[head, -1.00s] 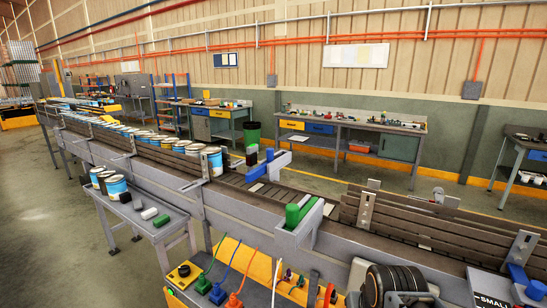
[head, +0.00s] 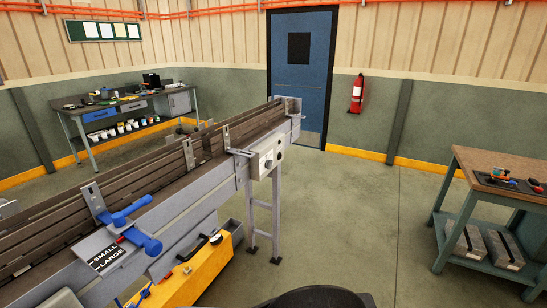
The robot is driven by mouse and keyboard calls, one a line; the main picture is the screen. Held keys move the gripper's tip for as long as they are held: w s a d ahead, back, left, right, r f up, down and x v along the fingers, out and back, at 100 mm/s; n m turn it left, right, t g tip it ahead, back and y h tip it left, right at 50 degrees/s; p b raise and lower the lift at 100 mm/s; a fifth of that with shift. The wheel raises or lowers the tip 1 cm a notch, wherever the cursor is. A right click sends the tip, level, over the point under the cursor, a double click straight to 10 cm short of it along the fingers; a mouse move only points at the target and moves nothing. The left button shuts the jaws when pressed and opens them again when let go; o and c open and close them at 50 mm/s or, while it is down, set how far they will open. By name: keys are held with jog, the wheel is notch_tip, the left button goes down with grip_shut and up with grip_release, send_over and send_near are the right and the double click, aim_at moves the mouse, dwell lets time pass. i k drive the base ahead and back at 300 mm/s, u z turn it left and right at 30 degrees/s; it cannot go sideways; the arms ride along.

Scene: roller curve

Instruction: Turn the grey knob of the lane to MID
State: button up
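The lane (head: 215,183) is a grey-framed conveyor with dark slats, running from the lower left to its end near the blue door. A light grey control box (head: 257,168) is fixed to its near side close to that end. On the box's front is a small round grey knob (head: 268,164). The knob is too small to read its setting or any marks. My gripper is not in view.
A blue lever (head: 138,228) and a SMALL/LARGE plate (head: 104,253) sit on the lane's near side. A wooden-topped workbench (head: 500,163) is at right. The floor (head: 350,215) between is clear.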

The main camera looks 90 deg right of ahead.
aim_at(268, 163)
jog(key=z, duration=3.1)
jog(key=k, duration=0.6)
jog(key=z, duration=0.75)
jog(key=i, duration=1.3)
jog(key=u, duration=0.85)
jog(key=i, duration=0.55)
jog(key=u, duration=0.6)
